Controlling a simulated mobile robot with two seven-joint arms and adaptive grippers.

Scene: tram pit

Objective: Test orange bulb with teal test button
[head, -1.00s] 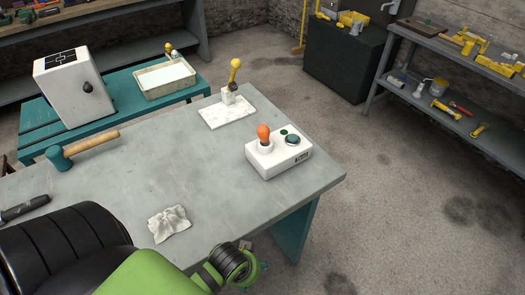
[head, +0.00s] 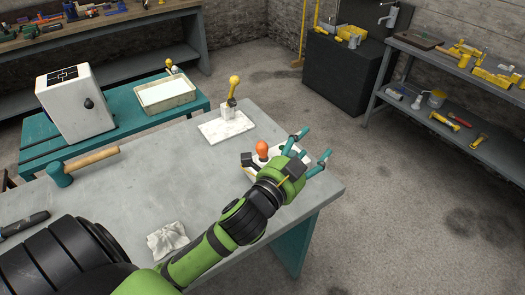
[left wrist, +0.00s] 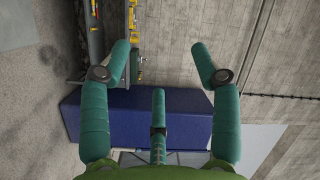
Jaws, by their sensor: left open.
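The orange bulb (head: 262,148) stands upright on the white tester box (head: 253,171) near the right end of the grey table. My left gripper (head: 314,146) is over the right part of this box, beside the bulb, with its teal fingers spread and empty. The gripper hides most of the box and the teal test button. In the left wrist view my open gripper (left wrist: 162,55) shows its fingers apart with nothing between them. Neither bulb nor button shows there. My right gripper is not in view.
A yellow bulb (head: 234,82) stands on a white slab (head: 227,128) behind the tester. A crumpled cloth (head: 167,240) and a mallet (head: 85,165) lie on the table (head: 150,200). A teal bench (head: 125,133) behind it carries a white box (head: 76,103) and a tray (head: 166,92).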

